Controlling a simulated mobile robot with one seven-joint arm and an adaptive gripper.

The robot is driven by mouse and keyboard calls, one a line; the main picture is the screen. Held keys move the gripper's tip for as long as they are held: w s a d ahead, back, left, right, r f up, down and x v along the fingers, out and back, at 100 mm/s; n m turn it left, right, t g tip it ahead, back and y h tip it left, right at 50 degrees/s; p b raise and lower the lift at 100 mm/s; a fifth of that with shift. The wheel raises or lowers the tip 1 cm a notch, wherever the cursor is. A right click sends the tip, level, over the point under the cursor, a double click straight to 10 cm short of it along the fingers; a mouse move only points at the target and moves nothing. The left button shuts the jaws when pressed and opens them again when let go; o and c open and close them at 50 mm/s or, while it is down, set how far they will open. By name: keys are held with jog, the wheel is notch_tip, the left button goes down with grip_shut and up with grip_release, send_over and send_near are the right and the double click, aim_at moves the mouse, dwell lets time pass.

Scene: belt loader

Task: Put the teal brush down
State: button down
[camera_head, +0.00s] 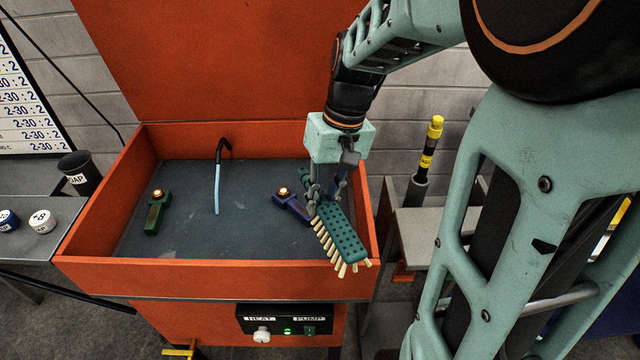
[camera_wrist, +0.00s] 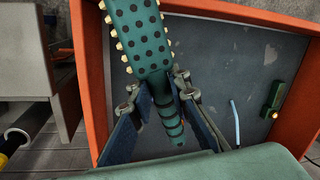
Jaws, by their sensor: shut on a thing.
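The teal brush (camera_head: 342,236) has a dark-dotted flat back and cream bristles along its edge. My gripper (camera_head: 327,195) is shut on its handle and holds it over the right front part of the orange washer basin (camera_head: 190,273). In the wrist view the brush (camera_wrist: 140,40) points away from my gripper (camera_wrist: 158,98), its ridged handle between the fingers. In the head view the bristles face down and toward the front. I cannot tell whether the brush touches the basin floor or rim.
A blue tool (camera_head: 292,206) lies beside my gripper on the basin floor, and a green tool (camera_head: 156,212) lies at the left. A spout (camera_head: 221,152) with a light-blue stream stands at the back. A soap cup (camera_head: 80,173) stands outside left.

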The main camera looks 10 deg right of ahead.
jog(key=shift+w+d+f, duration=0.4)
jog(key=shift+w+f, duration=1.7)
jog(key=shift+w, duration=0.1)
jog(key=shift+w+d+f, duration=0.45)
jog(key=shift+w+f, duration=1.7)
jog(key=shift+w+d+f, duration=0.4)
jog(key=shift+w+f, duration=1.7)
jog(key=shift+w, duration=0.1)
jog(key=shift+f+b, duration=0.65)
jog(key=c, duration=1.8)
grip_release()
